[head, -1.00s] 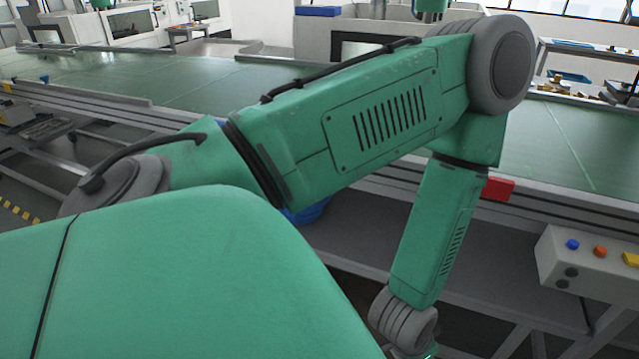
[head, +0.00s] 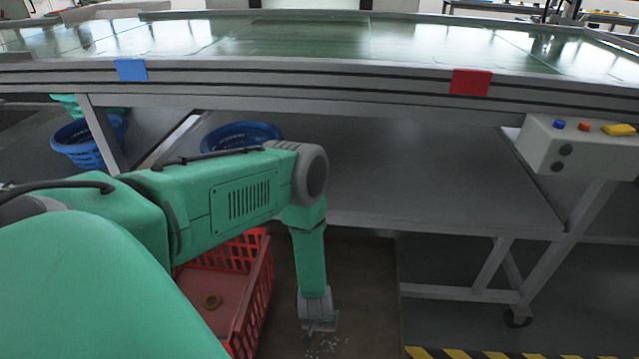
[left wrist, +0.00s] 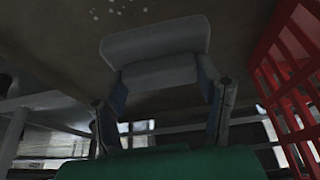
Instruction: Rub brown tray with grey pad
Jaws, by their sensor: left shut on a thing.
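The brown tray (head: 365,275) is a flat dark brown surface low in the head view, with small white specks near the bottom edge. My left gripper (head: 319,322) points down over its left part. In the left wrist view my left gripper (left wrist: 160,82) is shut on the grey pad (left wrist: 155,40), a pale block with rounded edges. The brown tray (left wrist: 250,18) fills the background behind the pad there, with white specks at the top. I cannot tell whether the pad touches the tray. My right gripper is not in view.
Blue baskets (head: 240,136) stand behind. A grey shelf (head: 420,175) and control box (head: 575,148) are beyond the tray.

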